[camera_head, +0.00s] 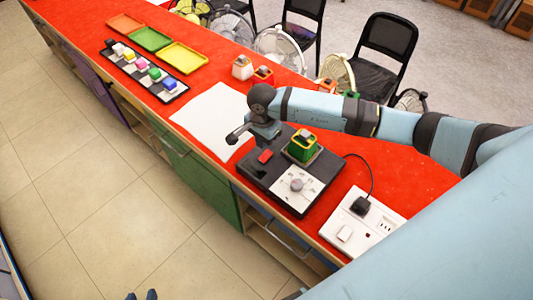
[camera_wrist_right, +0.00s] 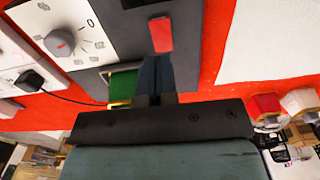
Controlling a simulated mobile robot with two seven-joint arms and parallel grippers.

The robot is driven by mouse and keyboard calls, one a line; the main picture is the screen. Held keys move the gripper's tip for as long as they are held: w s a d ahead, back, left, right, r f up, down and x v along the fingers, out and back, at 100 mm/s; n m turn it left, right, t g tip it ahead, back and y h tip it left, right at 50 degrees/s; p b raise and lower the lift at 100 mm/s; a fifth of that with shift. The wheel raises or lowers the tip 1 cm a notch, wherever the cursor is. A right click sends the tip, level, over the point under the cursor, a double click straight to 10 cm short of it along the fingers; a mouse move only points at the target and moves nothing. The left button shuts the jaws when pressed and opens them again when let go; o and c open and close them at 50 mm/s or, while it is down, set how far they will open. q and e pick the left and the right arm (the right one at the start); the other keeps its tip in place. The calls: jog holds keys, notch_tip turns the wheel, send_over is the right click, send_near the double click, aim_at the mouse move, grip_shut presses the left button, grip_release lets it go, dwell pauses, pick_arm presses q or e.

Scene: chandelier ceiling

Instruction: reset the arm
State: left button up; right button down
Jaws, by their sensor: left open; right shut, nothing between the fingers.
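My right arm reaches in from the right over the red-topped counter (camera_head: 420,180). Its gripper (camera_head: 232,137) is shut and empty, above the edge between a white sheet (camera_head: 208,112) and a black device (camera_head: 262,180). The right wrist view shows its closed fingers (camera_wrist_right: 155,72) pointing toward the device's red switch (camera_wrist_right: 161,35); I cannot tell whether they touch. My left gripper (camera_head: 141,296) shows only as two dark, separated fingertips at the bottom edge, over the tiled floor. It is open with nothing seen between the tips; the rest is out of frame.
A green-and-yellow box (camera_head: 303,148) stands on the device, beside its dial (camera_head: 297,185). A white socket panel (camera_head: 362,222) with a corded plug is near. A black tray (camera_head: 128,66) of coloured blocks and three flat trays lie further along. Fans and chairs (camera_head: 385,50) stand behind.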

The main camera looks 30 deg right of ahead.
jog(key=s+a+f+m+g+y, duration=0.1)
jog(key=s+a+y, duration=0.2)
jog(key=a, duration=0.3)
jog(key=s+a+f+m+y, duration=0.1)
jog(key=s+a+m+y, duration=0.1)
jog(key=s+a+y, duration=0.3)
jog(key=s+a+r+m+t+y, duration=0.3)
jog(key=a+r+m+t+y, duration=0.6)
jog(key=m, duration=0.9)
jog(key=s+d+f+m+t+h, duration=0.1)
jog(key=s+d+f+m+h, duration=0.4)
jog(key=m, duration=1.2)
jog(key=s+d+f+m+t+h, duration=0.1)
jog(key=s+d+f+m+h, duration=0.5)
jog(key=m, duration=1)
notch_tip(320, 180, down, 4)
jog(key=d+h, duration=0.2)
jog(key=h, duration=0.1)
jog(key=shift+m+t+p, duration=0.3)
jog(key=shift+m+t, duration=0.1)
jog(key=shift+s+d+r, duration=0.1)
jog(key=shift+r, duration=0.05)
